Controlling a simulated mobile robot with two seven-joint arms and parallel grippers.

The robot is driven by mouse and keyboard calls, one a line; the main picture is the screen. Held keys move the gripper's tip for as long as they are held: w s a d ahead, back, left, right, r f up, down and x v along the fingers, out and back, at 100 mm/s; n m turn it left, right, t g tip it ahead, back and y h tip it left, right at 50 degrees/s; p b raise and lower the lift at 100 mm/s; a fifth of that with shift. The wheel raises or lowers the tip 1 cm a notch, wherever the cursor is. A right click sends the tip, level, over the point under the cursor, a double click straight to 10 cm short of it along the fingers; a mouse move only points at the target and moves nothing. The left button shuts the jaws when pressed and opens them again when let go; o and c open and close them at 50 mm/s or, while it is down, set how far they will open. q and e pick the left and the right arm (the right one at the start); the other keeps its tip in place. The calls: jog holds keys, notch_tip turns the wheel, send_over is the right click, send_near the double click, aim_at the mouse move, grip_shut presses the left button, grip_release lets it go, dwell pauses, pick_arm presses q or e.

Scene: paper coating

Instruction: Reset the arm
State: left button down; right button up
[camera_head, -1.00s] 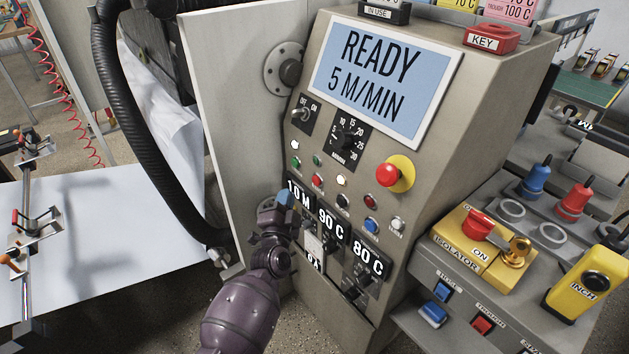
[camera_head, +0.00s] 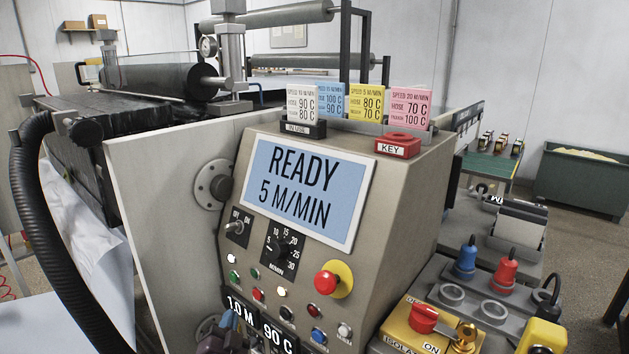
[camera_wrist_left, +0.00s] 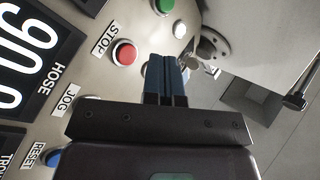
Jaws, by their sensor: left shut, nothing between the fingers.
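My left gripper (camera_head: 229,320) shows at the bottom edge of the head view, just left of the "M" readout on the control panel (camera_head: 300,240). Its dark blue fingers (camera_wrist_left: 166,80) are together in the left wrist view, with nothing between them. They are close to the panel's lower left part; I cannot tell whether they touch it. The red STOP button (camera_wrist_left: 125,53) is left of the fingertips, and a blue RESET button (camera_wrist_left: 53,157) is at the lower left. Most of my left arm is out of the head view. My right gripper is not in view.
The panel screen (camera_head: 308,186) reads "READY 5 M/MIN". A red stop knob (camera_head: 327,283), a yellow isolator (camera_head: 412,333) and blue and red plugs are to the right. A thick black hose (camera_head: 40,225) hangs at the left. Coloured cards stand on top.

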pick_arm(q)
jog(key=s+a+f+n+g, duration=0.2)
jog(key=s+f+g, duration=0.1)
jog(key=s, duration=0.9)
jog(key=s+a+f+n+g+p, duration=0.1)
jog(key=s+a+f+n+g, duration=0.1)
jog(key=s, duration=1)
jog(key=s+a+f+n+g+h+p, duration=0.1)
jog(key=s+f+g, duration=0.3)
jog(key=s, duration=0.8)
jog(key=shift+s+a+f+n, duration=0.15)
jog(key=shift+a+f+n, duration=0.15)
jog(key=shift+a+n, duration=0.55)
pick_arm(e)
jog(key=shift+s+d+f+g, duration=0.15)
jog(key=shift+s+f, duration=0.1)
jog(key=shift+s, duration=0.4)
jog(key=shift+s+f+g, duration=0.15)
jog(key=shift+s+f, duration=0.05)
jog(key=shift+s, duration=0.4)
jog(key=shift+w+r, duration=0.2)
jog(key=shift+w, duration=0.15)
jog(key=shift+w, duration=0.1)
